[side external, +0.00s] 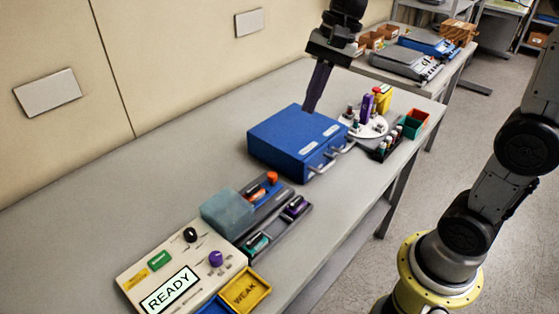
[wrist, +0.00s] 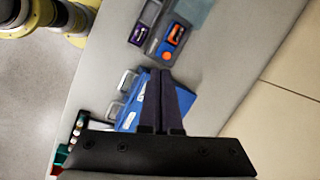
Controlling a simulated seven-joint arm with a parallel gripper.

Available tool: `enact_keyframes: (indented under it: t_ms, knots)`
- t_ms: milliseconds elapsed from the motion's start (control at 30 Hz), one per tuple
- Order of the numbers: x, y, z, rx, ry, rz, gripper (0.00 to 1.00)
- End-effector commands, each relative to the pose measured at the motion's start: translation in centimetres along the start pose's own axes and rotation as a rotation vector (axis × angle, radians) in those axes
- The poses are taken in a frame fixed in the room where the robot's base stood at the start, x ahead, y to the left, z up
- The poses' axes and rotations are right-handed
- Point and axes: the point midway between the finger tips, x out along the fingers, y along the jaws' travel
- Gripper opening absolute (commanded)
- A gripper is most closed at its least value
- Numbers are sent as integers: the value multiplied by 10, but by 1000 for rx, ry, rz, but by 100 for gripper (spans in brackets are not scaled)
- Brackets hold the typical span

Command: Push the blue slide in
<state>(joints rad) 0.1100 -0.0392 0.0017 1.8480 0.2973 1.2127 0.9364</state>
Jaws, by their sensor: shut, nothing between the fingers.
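My gripper (side external: 309,108) is shut and empty, pointing down over the blue box with handles (side external: 290,138). In the wrist view its closed fingertips (wrist: 160,72) overlap that box (wrist: 183,98); I cannot tell whether they touch it. A blue slide with orange parts (side external: 263,186) lies in the far grey channel, in front of the box and apart from my gripper. It also shows in the wrist view (wrist: 170,42), beyond the fingertips. A translucent blue-grey block (side external: 228,213) stands at the near end of that channel and hides part of it.
A purple piece (side external: 296,206) and a teal piece (side external: 257,243) sit in the parallel channel. A panel reading READY (side external: 172,290) and a yellow WEAK tray (side external: 246,290) are nearer. A round white stand (side external: 372,128) is right of the box. The table's left side is clear.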

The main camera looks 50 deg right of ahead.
Motion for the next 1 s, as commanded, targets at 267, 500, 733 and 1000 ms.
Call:
enact_keyframes:
  t_ms: [267, 500, 733, 1000]
  knots:
    - [68, -43, -62, 217, -132, 111, 0]
    - [108, -38, -87, 273, -175, 180, 0]
    - [128, -33, -85, 280, -179, 189, 0]
    - [174, -25, -76, 279, -179, 190, 0]
